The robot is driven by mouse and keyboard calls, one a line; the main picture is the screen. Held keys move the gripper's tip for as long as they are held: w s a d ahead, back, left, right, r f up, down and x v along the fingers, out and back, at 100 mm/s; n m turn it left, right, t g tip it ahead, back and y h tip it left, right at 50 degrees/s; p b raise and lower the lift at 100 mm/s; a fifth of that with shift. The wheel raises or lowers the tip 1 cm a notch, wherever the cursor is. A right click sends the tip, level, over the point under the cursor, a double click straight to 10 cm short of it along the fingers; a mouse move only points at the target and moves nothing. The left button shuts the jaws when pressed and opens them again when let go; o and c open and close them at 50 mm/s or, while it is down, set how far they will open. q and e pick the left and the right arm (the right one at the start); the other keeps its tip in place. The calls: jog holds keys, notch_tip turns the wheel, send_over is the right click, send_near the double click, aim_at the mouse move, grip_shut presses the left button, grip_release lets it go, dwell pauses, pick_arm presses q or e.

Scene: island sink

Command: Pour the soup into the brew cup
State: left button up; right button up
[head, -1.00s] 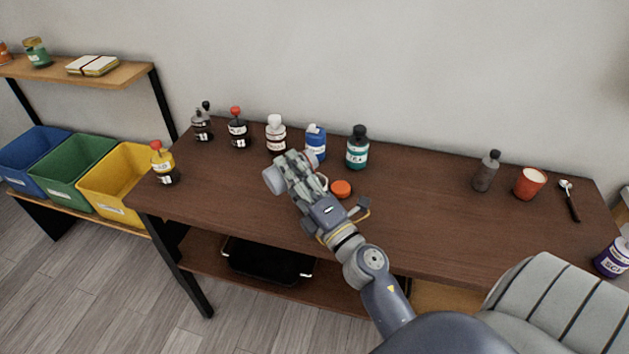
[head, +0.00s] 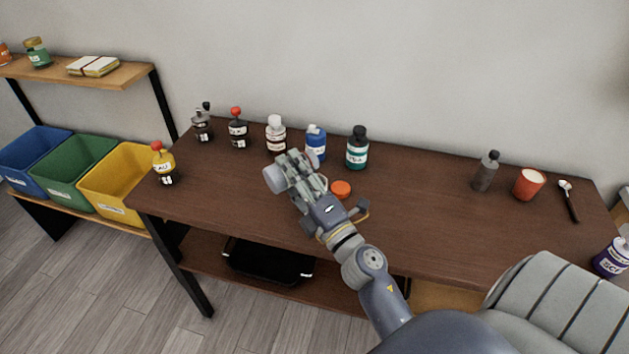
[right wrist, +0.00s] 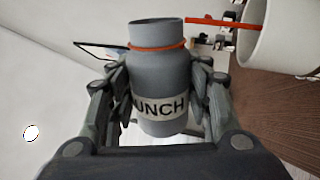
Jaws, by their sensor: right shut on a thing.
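My right gripper (head: 296,172) is shut on a grey container (right wrist: 160,75) with an orange ring and a label reading "UNCH". In the head view the container (head: 275,180) shows as a grey cylinder tilted on its side, its far parts behind the fingers. In the right wrist view its mouth points to the top of the picture. A white cup (right wrist: 283,38) lies close beside the mouth at the upper right of that view, cut off by the edge. My gripper mostly hides the cup in the head view. I cannot see any soup. My left gripper is not in view.
An orange lid (head: 341,189) lies on the brown table (head: 430,215) right of the gripper. Several bottles stand along the back, including a teal one (head: 357,150). A red cup (head: 529,185) and a grey bottle (head: 486,172) stand at right. The table's middle right is clear.

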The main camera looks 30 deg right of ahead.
jog(key=shift+r+m+h+p, duration=0.3)
jog(key=shift+m+h, duration=0.1)
jog(key=shift+m, duration=0.2)
dwell(1.1)
jog(key=shift+d+f+m+h, duration=0.15)
jog(key=shift+f+m+h, duration=0.1)
jog(key=shift+m, duration=0.5)
jog(key=shift+d+f+m+h, duration=0.15)
jog(key=shift+f+m+h, duration=0.1)
jog(key=shift+m, duration=0.5)
dwell(0.5)
